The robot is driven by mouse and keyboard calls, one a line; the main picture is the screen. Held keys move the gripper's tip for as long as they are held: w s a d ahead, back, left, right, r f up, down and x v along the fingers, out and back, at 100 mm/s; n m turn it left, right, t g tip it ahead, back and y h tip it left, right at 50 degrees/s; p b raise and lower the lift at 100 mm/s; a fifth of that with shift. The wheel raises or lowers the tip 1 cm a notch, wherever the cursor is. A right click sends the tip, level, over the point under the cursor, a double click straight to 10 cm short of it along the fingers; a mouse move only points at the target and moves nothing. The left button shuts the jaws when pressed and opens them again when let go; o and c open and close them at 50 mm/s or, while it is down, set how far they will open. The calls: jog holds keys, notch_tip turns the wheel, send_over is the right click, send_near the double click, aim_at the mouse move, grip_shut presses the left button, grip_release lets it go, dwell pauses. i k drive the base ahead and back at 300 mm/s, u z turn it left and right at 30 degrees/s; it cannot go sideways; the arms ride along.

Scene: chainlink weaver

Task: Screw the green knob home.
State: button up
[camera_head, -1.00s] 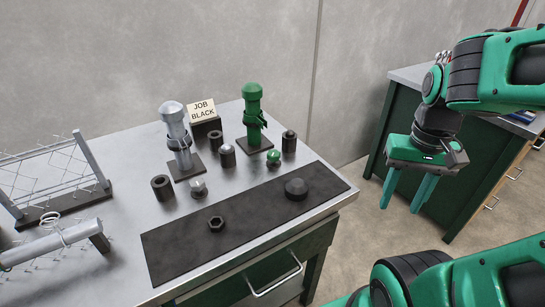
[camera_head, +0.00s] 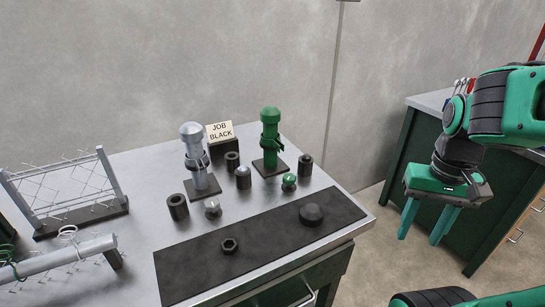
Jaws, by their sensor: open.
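A small rounded green knob (camera_head: 289,182), partly pale on top, sits on the steel bench (camera_head: 337,180) just behind the dark mat. A green post (camera_head: 270,140) with a green domed cap and a collar stands upright behind it on a dark square base. I cannot tell whether the knob is seated on anything. My gripper (camera_head: 420,238) hangs in the air off the right side of the bench, fingers pointing down. It is open and empty, well apart from the knob and post.
A silver post (camera_head: 195,157), several dark cylinders, a silver knob (camera_head: 213,209) and a sign reading "JOB BLACK" (camera_head: 220,130) stand nearby. The dark mat (camera_head: 190,268) holds a hex nut (camera_head: 229,246) and a dark dome (camera_head: 311,214). A wire-mesh frame (camera_head: 70,190) is at left; a green cabinet (camera_head: 400,165) at right.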

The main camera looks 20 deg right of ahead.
aim_at(288, 179)
jog(key=z, duration=0.85)
jog(key=k, duration=0.9)
jog(key=u, duration=0.95)
jog(key=i, duration=1)
jog(key=z, duration=0.05)
